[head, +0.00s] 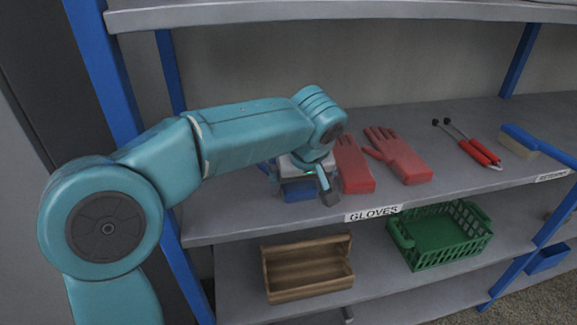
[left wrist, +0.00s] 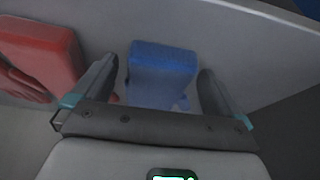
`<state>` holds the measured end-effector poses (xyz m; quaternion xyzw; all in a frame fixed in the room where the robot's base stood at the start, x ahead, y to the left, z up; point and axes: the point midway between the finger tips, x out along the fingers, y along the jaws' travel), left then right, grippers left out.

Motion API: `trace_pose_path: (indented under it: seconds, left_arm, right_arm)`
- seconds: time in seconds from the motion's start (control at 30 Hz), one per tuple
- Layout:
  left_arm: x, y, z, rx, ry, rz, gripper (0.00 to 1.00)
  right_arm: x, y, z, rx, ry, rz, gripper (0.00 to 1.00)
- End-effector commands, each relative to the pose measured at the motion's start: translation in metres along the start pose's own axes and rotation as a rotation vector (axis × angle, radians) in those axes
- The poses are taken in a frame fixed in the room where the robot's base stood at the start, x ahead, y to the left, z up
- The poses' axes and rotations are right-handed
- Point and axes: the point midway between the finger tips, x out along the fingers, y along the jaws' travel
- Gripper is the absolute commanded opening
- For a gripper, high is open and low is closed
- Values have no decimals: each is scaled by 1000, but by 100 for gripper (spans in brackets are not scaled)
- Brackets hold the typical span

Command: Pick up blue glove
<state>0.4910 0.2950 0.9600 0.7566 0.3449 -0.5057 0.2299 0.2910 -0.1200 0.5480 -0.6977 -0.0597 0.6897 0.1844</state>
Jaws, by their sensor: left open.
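The blue glove (head: 298,190) lies on the shelf marked GLOVES, at its left end. In the head view my left gripper (head: 326,190) is over it and hides much of it. In the left wrist view the blue glove (left wrist: 162,75) shows its cuff end between the two fingers of my left gripper (left wrist: 160,85). The fingers are apart, one on each side of the glove, and it is not gripped. The glove's finger end is hidden behind the gripper body. My right gripper is not in view.
Two red gloves (head: 402,158) lie just right of the blue one. Farther right are red-handled pliers (head: 475,148) and a blue-backed brush (head: 520,140). A wooden box (head: 307,270) and green basket (head: 440,240) stand on the shelf below. A blue post (head: 105,75) and upper shelf bound the space.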

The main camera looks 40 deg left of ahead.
Motion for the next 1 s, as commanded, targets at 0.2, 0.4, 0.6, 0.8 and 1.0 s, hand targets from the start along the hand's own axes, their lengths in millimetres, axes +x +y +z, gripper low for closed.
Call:
trace_pose_path:
  seconds: [0.2, 0.4, 0.6, 0.8, 1.0]
  left_arm:
    - [-1, 0, 0, 0, 0, 0, 80]
    - [-1, 0, 0, 0, 0, 0, 46]
    - [-1, 0, 0, 1, -1, 0, 46]
    - [-12, 1, -4, 0, 0, 2, 46]
    - [-38, 1, -15, 0, 1, 4, 46]
  right_arm:
    - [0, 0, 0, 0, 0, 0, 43]
    - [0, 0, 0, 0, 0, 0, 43]
    - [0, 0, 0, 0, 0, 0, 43]
    - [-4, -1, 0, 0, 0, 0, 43]
    - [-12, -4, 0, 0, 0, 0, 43]
